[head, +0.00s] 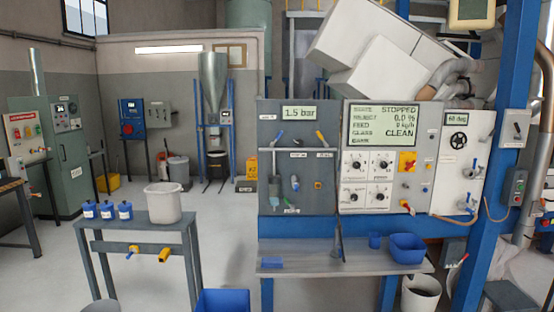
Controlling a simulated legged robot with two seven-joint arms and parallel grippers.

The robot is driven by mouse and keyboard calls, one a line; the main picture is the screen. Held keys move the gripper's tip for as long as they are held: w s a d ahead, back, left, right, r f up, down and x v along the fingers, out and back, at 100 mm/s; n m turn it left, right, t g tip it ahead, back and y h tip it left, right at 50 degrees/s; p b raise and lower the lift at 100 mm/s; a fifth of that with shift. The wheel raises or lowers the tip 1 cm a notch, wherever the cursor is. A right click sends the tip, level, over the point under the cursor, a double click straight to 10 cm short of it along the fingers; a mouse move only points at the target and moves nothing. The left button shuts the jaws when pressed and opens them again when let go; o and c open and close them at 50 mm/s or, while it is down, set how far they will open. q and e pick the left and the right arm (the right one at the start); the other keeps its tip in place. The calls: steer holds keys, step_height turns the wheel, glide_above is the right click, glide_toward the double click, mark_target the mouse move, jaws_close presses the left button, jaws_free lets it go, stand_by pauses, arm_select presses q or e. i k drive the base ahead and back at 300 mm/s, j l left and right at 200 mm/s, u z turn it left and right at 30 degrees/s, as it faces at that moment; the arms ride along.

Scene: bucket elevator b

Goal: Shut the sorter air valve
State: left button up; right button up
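The sorter control panel stands right of centre in the head view. On its grey left section (268,165), under a display reading 1.5 bar (299,113), are a blue lever (276,139) and a yellow lever (320,138). Both lie at a slant. A red-handled lever (407,206) sits low on the white section, under a yellow and red switch (407,162). The small labels are too small to read, so I cannot tell which lever is the sorter air valve. The status screen (383,125) reads STOPPED and CLEAN. Neither of my grippers is in view.
A ledge (330,263) below the panel holds a blue bin (407,248). A blue post (495,150) and a white bucket (420,297) stand right. A table (140,235) with blue canisters and a white bucket (163,203) stands left.

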mark_target(272, 144)
steer(key=i, duration=0.7)
steer(key=i+z, duration=0.25)
steer(key=i, duration=0.25)
steer(key=i+j+z, duration=0.1)
steer(key=i+z, duration=0.15)
steer(key=i, duration=0.2)
steer(key=i+j+z, duration=0.3)
steer(key=i, duration=0.2)
steer(key=i+j+z, duration=0.25)
steer(key=i, duration=0.2)
